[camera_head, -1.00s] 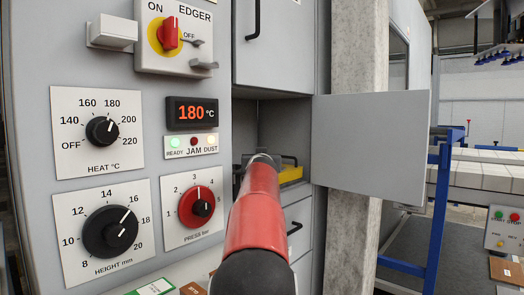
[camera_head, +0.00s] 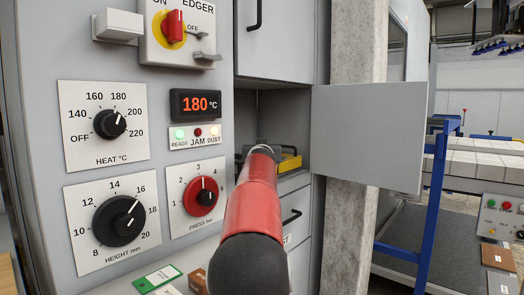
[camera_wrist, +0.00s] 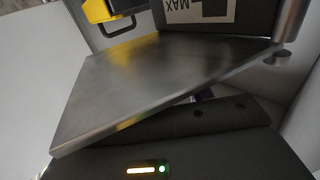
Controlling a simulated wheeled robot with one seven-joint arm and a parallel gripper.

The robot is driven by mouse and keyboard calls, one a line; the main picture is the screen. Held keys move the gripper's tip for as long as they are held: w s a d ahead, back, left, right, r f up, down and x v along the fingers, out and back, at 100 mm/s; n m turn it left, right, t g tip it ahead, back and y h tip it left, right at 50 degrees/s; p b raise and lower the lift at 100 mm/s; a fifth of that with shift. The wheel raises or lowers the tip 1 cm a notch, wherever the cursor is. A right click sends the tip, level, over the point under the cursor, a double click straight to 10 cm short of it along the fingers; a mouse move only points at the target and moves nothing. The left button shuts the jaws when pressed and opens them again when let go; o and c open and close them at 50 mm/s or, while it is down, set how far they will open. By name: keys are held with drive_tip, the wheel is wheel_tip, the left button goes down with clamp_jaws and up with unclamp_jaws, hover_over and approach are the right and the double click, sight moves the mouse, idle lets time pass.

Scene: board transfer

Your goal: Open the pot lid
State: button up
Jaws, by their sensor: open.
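A flat brushed-steel plate (camera_wrist: 150,80), which looks like the pot lid, fills the middle of the wrist view at a slant. Behind it is a dark box (camera_wrist: 215,12) with a "MAX" label, probably the pot. My gripper (camera_wrist: 190,122) shows as a dark bar and housing below the plate, close to its near edge. Its fingertips are largely hidden, and I cannot tell whether they touch the plate. In the head view my red arm reaches into the open compartment (camera_head: 285,115), and its end hides most of what is inside.
A yellow part (camera_head: 291,163) sits at the compartment's right, also at the wrist view's top left (camera_wrist: 97,10). An open grey door (camera_head: 370,135) stands right of the compartment. The control panel (camera_head: 60,30) with knobs is close on the left. A drawer (camera_head: 292,210) lies below.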

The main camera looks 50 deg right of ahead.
drive_tip(key=b+v, duration=0.1)
drive_tip(key=v, duration=0.6)
drive_tip(key=shift+s+a, duration=0.25)
drive_tip(key=shift+s, duration=0.05)
idle(0.4)
